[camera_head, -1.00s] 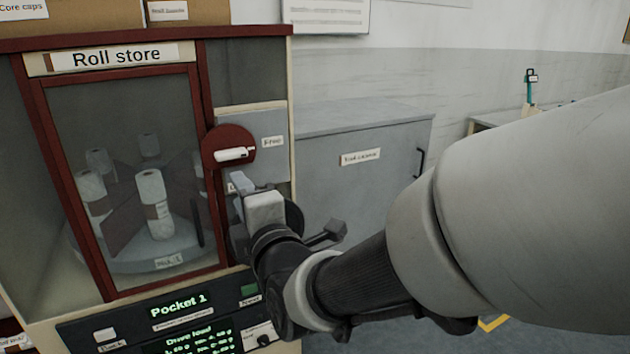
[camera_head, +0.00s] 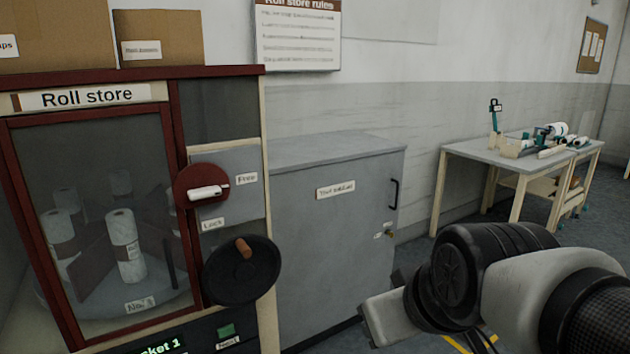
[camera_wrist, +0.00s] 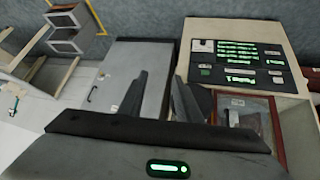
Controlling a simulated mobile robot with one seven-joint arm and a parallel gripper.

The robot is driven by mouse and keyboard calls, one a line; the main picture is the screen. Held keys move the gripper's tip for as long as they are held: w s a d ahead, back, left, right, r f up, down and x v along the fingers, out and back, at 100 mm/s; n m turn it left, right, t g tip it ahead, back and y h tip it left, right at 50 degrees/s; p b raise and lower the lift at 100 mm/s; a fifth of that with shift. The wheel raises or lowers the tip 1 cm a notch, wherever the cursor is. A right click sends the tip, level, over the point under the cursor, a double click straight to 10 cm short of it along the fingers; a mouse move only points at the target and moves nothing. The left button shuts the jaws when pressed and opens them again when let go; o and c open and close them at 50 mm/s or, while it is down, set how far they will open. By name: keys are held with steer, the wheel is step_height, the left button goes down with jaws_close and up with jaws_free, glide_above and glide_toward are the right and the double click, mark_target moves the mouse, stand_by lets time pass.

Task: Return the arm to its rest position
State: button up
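My arm (camera_head: 500,290) is folded low at the right of the head view, in front of the grey cabinet and clear of the roll store (camera_head: 110,90). My gripper (camera_wrist: 160,82) shows in the wrist view with its two dark fingers apart and nothing between them. In the head view only the pale body of the hand shows, and I cannot make out the fingers there. The black crank wheel (camera_head: 235,280) with its brown knob stands free of my gripper.
The red disc with a white lever (camera_head: 207,193) sits between the "Free" and "Lock" labels. White rolls (camera_head: 124,245) stand behind the store's glass. The grey cabinet (camera_head: 330,240) is beside the store. A workbench (camera_head: 510,160) stands farther right. Some floor is open between cabinet and bench.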

steer(key=s+d+m+g+h, duration=0.1)
steer(key=s+d+m+g, duration=0.1)
steer(key=s+d+m, duration=0.3)
step_height(320, 180, up, 24)
steer(key=a+n+p, duration=0.1)
steer(key=p, duration=2.3)
steer(key=shift+s+a+p, duration=0.2)
steer(key=shift+s+p, duration=0.2)
steer(key=shift+s, duration=0.05)
